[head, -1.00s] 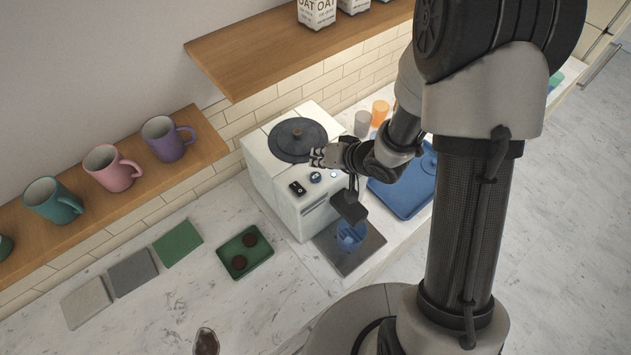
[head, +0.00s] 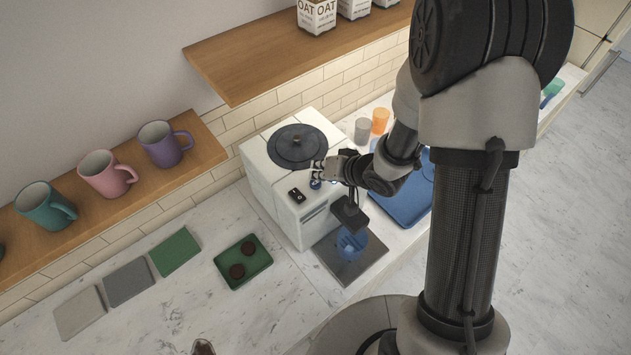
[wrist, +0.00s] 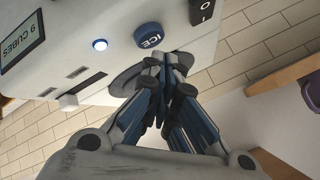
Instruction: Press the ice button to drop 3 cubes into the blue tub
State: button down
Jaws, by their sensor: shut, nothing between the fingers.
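The white ice machine (head: 280,190) has a round dark lid (head: 297,146) on top. Its blue ICE button (wrist: 149,35) shows clearly in the wrist view; in the head view it is partly behind my fingers. My gripper (wrist: 165,58) is shut and empty, its fingertips just beside the button's edge. I cannot tell whether they touch it. In the head view my gripper (head: 319,170) is at the machine's front. The blue tub (head: 351,243) stands on the dark drip tray (head: 345,272) below the dark spout (head: 349,212). I cannot make out cubes in it.
The machine's display (wrist: 20,42) reads "9 CUBES", and a small light (wrist: 100,45) is lit. A black rocker switch (wrist: 201,10) sits beside the button. A blue tray (head: 410,200) and cups (head: 380,121) are to the right. A green tray (head: 243,262) is to the left.

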dwell(0.7)
jog(key=shift+f, duration=0.45)
jog(key=shift+f+b, duration=0.5)
jog(key=shift+b, duration=0.05)
dwell(0.5)
jog(key=shift+r+p, duration=1)
notch_tip(320, 180, up, 5)
jog(key=p, duration=0.5)
